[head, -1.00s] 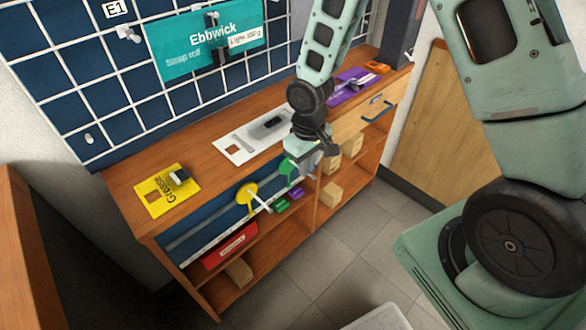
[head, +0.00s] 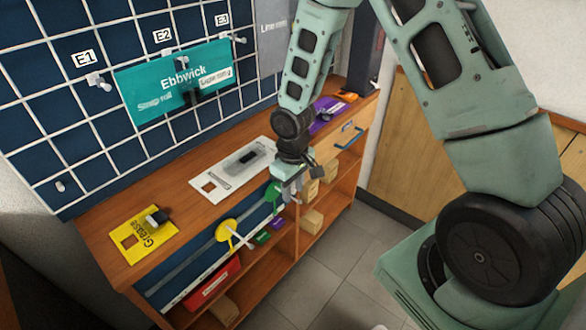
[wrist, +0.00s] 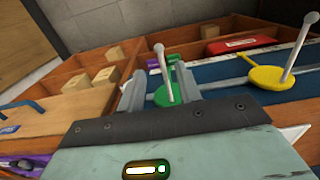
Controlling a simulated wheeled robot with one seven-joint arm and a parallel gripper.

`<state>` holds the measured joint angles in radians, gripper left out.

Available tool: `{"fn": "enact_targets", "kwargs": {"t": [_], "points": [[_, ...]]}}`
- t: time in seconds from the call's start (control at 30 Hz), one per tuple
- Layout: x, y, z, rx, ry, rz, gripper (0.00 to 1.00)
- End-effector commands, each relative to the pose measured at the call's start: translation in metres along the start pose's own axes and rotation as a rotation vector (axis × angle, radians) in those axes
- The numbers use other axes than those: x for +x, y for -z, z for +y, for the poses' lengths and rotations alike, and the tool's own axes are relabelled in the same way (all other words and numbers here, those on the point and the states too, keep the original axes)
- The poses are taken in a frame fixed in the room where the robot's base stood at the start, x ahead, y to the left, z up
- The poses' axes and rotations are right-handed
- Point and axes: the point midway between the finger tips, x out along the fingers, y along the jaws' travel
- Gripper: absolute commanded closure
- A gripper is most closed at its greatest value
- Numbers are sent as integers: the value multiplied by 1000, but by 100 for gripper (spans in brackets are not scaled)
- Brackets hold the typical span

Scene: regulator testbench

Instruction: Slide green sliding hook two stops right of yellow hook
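The green sliding hook (head: 272,191) is on the rail along the bench front, partly hidden by my gripper (head: 287,190) in the head view. In the wrist view, its green disc (wrist: 170,96) and pale peg (wrist: 163,68) show between the fingers of my gripper (wrist: 158,88). The fingers are apart, one on each side of the peg, with a visible gap on the left side. The yellow hook (head: 228,230) is on the same rail, left of the green one in the head view. It appears on the right in the wrist view (wrist: 280,78).
The bench top carries a yellow Grease mat (head: 127,250), a white plate (head: 208,190) and a purple mat. Below are shelves with a red box (head: 212,284) and several wooden blocks.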

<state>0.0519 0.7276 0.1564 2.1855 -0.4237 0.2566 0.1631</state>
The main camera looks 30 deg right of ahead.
Motion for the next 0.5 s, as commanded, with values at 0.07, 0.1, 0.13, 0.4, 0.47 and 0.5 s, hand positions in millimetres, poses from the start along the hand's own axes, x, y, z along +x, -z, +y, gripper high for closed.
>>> {"fn": "enact_targets", "kwargs": {"t": [0.07,0.1,0.13,0.4,0.47,0.5], "points": [[-11,1,1,1,-1,3,65],[-18,1,1,1,-1,5,65],[-24,1,1,1,-1,4,65],[-88,1,1,2,-2,7,65],[-102,1,2,2,-3,7,65],[-111,1,1,1,-3,7,65]]}}
